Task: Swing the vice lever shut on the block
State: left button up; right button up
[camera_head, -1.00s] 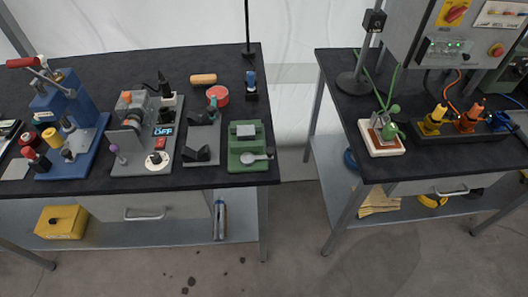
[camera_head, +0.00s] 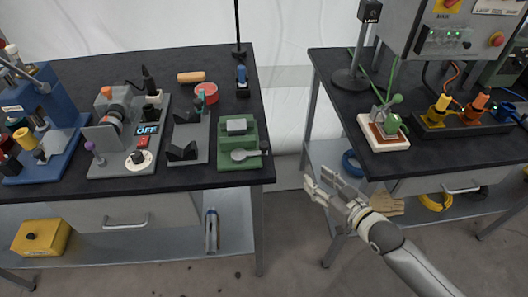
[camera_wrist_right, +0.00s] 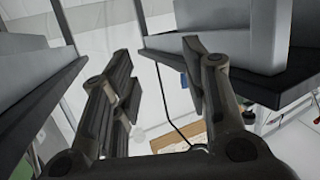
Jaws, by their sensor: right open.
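The green vice (camera_head: 224,157) stands near the right front corner of the left bench. A grey block (camera_head: 237,126) sits at its back part. A silver lever (camera_head: 245,154) with a dark knob at its right end lies across its front part. My right gripper (camera_head: 322,186) is open and empty. In the head view it is in front of the gap between the benches, right of the vice and apart from it. In the right wrist view its two fingers (camera_wrist_right: 158,78) stand apart with nothing between them. My left gripper is not in view.
A grey fixture with dark V-shaped rests (camera_head: 184,150) stands just left of the vice. A red round tin (camera_head: 207,92) and a blue-topped item (camera_head: 242,77) are behind. The right bench (camera_head: 350,101) carries a small clamp on a white base (camera_head: 384,137).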

aim_at(267, 147)
jog(key=s+a+r+n+y+b, duration=0.1)
jog(key=s+a+r+n+y, duration=0.1)
jog(key=s+a+r+y, duration=0.3)
jog(key=s+a+r+n+b, duration=0.1)
jog(key=a+r, duration=0.2)
jog(key=r, duration=0.5)
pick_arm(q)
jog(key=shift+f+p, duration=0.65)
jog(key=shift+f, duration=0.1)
pick_arm(e)
jog(key=x, duration=1)
jog(key=shift+w+a+f, duration=0.15)
jog(key=shift+w+f, duration=0.05)
jog(key=shift+w, duration=0.2)
grip_shut()
